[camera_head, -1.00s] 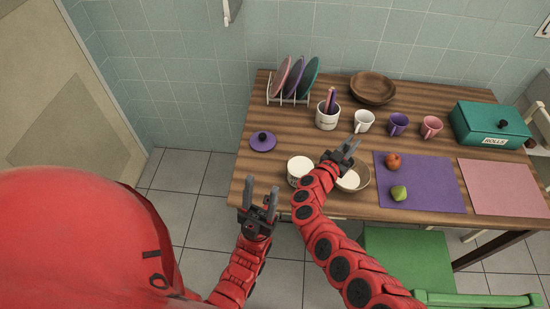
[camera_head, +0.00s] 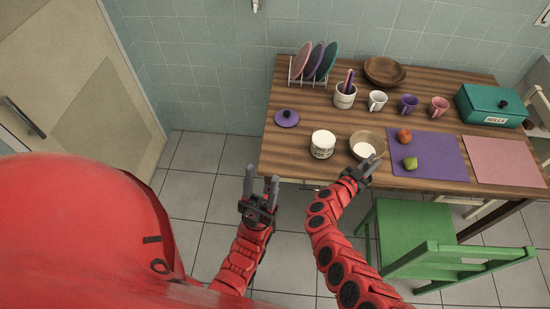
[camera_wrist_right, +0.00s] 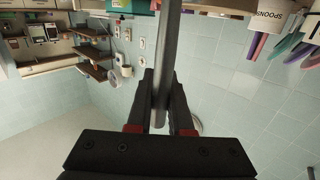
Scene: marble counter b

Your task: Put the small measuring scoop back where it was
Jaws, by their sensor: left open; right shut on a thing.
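My right gripper (camera_head: 372,166) is at the table's front edge, just in front of the wooden bowl (camera_head: 381,141) with white contents. In the right wrist view it (camera_wrist_right: 163,100) is shut on a long grey bar, which looks like the handle of the small measuring scoop (camera_wrist_right: 168,55). The scoop's cup cannot be made out. An open white canister (camera_head: 323,150) with white contents stands left of the bowl. Its likely lid, purple with a dark knob (camera_head: 287,118), lies behind it to the left. My left gripper (camera_head: 261,189) is open and empty, in front of the table's left corner.
A utensil jar (camera_head: 345,99), white mug (camera_head: 377,101), purple mug (camera_head: 408,104) and pink mug (camera_head: 439,107) stand behind the bowl. Fruit lies on the purple mat (camera_head: 440,160). A green chair (camera_head: 405,228) stands in front. Bare wood lies between lid and jar.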

